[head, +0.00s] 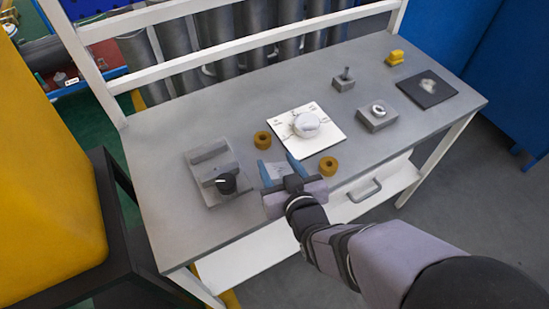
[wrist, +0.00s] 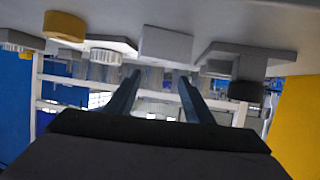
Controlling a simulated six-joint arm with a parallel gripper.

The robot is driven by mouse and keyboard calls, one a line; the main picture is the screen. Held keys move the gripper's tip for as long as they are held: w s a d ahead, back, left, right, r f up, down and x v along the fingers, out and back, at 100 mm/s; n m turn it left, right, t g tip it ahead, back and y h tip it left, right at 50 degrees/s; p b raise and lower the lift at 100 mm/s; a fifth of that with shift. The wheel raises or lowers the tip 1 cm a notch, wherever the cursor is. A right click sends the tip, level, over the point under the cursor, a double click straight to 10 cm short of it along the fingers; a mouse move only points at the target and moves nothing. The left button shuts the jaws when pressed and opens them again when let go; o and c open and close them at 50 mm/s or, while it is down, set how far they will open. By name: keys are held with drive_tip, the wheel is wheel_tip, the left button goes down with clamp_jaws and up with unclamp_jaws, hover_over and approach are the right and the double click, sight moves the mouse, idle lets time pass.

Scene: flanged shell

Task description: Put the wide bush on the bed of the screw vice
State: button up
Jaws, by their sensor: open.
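Two ochre ring-shaped bushes lie on the grey table, one left of the white plate (head: 262,139) and one at its near right corner (head: 328,166). I cannot tell which is the wide one. The screw vice (head: 208,155) stands at the left of the table, with a raised jaw and a black round knob; its bed looks empty. It also shows at the right of the wrist view (wrist: 225,50). My gripper (head: 281,165) is open and empty, between the vice and the near bush. An ochre bush (wrist: 65,26) shows upper left in the wrist view, outside the fingers.
A white round part (head: 306,124) sits on the white plate (head: 331,135). At the right are a grey block with a light ring (head: 377,119), a small block with a pin (head: 344,84), a dark mat (head: 437,97) and a yellow object (head: 395,58). The table's near left is clear.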

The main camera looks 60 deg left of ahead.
sight(260, 138)
idle(0.3)
